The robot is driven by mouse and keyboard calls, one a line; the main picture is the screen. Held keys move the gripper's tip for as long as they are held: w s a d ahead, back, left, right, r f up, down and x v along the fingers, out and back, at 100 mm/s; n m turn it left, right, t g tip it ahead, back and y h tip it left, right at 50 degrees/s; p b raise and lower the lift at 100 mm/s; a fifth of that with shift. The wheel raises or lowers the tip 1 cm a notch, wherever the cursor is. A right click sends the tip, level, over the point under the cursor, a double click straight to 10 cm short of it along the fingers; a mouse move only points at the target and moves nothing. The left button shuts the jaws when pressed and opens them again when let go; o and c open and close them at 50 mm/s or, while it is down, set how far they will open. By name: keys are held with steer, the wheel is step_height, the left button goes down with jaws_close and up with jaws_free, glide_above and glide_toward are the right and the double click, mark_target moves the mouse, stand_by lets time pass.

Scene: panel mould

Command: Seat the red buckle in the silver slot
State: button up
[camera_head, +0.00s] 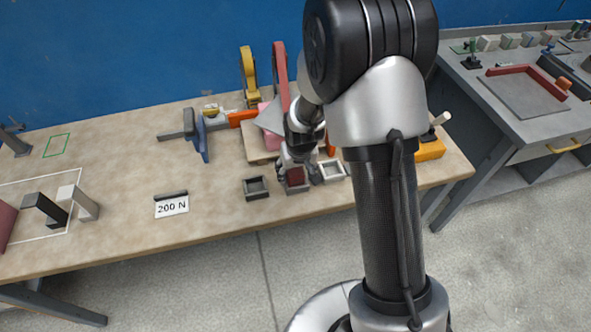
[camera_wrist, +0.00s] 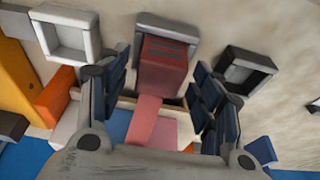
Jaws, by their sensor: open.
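A pale red strip runs from the buckle toward my wrist. In the head view the red buckle (camera_head: 295,176) shows low inside the silver slot (camera_head: 297,190), partly behind my fingers. I cannot tell whether it lies flat on the slot floor. My gripper (camera_head: 302,172) is open just above the slot. In the wrist view my gripper (camera_wrist: 159,75) has a finger on each side of the buckle, with visible gaps.
A white slot (camera_head: 332,170) and a dark slot (camera_head: 256,188) flank the silver one closely. Behind stand a wooden board (camera_head: 257,147), a yellow upright loop (camera_head: 249,75), a red upright piece (camera_head: 281,75) and a blue clamp (camera_head: 202,138).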

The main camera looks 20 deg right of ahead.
steer(key=s+f+p+v, duration=0.1)
steer(key=s+p+v, duration=0.1)
steer(key=v, duration=1.1)
steer(key=s+p+v, duration=0.2)
steer(key=v, duration=1.1)
steer(key=s+r, duration=0.3)
steer(key=s, duration=0.5)
steer(key=s+r+t, duration=0.1)
steer(key=s+r, duration=0.3)
steer(key=s, duration=0.4)
